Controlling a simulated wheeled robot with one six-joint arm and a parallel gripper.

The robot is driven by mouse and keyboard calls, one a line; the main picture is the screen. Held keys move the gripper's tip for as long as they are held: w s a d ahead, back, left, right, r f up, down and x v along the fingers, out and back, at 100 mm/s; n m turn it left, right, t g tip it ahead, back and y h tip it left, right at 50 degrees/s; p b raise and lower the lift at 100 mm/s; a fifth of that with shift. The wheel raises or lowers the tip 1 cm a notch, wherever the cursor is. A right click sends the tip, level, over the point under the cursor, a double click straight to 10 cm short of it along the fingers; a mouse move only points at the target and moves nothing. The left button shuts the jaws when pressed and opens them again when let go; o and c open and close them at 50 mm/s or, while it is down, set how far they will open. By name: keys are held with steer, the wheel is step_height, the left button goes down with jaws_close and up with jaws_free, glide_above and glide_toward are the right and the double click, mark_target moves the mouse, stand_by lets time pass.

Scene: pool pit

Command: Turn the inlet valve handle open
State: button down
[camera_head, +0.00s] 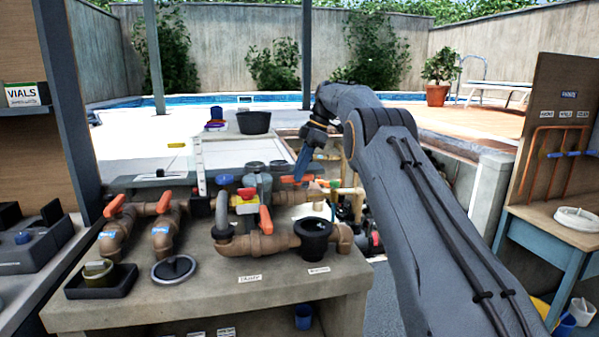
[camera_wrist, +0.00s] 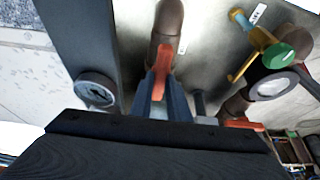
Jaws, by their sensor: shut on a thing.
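An orange valve handle (camera_wrist: 162,62) on a brown pipe (camera_wrist: 168,18) shows at the top middle of the wrist view. My gripper (camera_wrist: 163,92) is shut on this handle, with a blue finger on each side of it. In the head view, my gripper (camera_head: 303,165) points down at an orange handle (camera_head: 288,180) behind the front pipework. The head view does not show the grip clearly. I cannot read which label belongs to the held handle.
More orange handles (camera_head: 265,219) and brown pipes (camera_head: 268,243) fill the bench (camera_head: 215,300) in front. A green knob (camera_wrist: 280,54) and a second orange handle (camera_wrist: 243,125) are right of the grip. A dark post (camera_wrist: 75,30) stands left.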

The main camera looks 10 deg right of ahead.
steer(key=c, duration=1.7)
jaws_free()
steer(key=shift+r+m, duration=0.1)
steer(key=shift+m, duration=0.2)
